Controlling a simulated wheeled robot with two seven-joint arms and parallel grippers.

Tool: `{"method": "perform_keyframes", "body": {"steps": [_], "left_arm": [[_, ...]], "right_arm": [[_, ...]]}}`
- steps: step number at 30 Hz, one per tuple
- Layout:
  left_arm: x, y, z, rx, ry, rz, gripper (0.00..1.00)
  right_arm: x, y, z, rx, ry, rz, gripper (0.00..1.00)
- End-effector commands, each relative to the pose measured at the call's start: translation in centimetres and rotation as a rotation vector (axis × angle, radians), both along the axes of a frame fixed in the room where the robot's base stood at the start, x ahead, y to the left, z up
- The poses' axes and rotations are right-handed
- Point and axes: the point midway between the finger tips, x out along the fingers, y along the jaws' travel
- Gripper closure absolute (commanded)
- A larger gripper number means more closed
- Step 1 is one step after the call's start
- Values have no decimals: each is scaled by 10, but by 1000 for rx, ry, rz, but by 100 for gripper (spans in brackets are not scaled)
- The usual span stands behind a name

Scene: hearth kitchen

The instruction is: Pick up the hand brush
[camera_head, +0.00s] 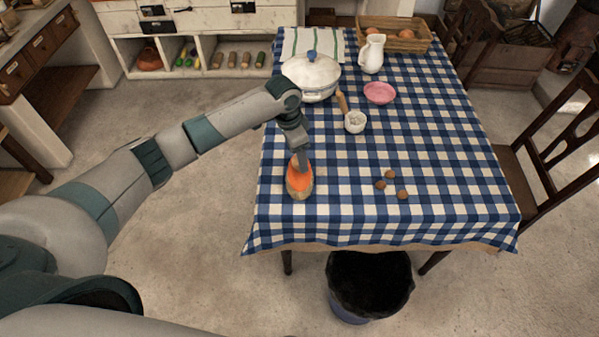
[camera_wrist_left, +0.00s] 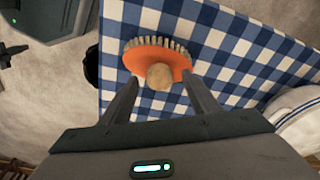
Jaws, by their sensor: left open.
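The hand brush (camera_head: 299,186) lies on the blue checked tablecloth near the table's left edge. It has an orange body, pale bristles and a round wooden knob. In the left wrist view the brush (camera_wrist_left: 140,60) shows its bristles along the far side and its knob toward me. My left gripper (camera_head: 302,162) is right at the brush, reaching down from above. In the wrist view its open fingers (camera_wrist_left: 160,82) stand on either side of the knob, with gaps visible; I cannot tell the exact height. My right gripper is not seen.
A white lidded pot (camera_head: 311,78), a mortar (camera_head: 355,122) with a wooden pestle, a pink bowl (camera_head: 379,93), a white jug (camera_head: 372,54) and a basket (camera_head: 398,38) stand farther back. Several walnuts (camera_head: 390,184) lie right of the brush. A black-lined bin (camera_head: 368,284) stands below the front edge.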

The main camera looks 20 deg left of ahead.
Motion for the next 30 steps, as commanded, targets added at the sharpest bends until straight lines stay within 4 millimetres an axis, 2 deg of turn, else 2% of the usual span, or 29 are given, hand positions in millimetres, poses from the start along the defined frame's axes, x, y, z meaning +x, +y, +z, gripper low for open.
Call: {"method": "perform_keyframes", "body": {"steps": [2,6,9,23,24,26,30], "left_arm": [[0,-3,-6,-1,4,2,44],[2,-4,-24,-1,2,1,44],[2,-5,-30,0,0,0,44],[3,-5,-32,-1,-1,0,44],[3,-5,-31,-1,-1,0,47],[3,-5,-31,-1,-1,0,61],[3,-5,-31,-1,-1,0,94]], "right_arm": [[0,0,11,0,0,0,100],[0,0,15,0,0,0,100],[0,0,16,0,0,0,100],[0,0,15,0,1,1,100],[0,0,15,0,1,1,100],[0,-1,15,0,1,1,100],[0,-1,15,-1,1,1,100]]}}
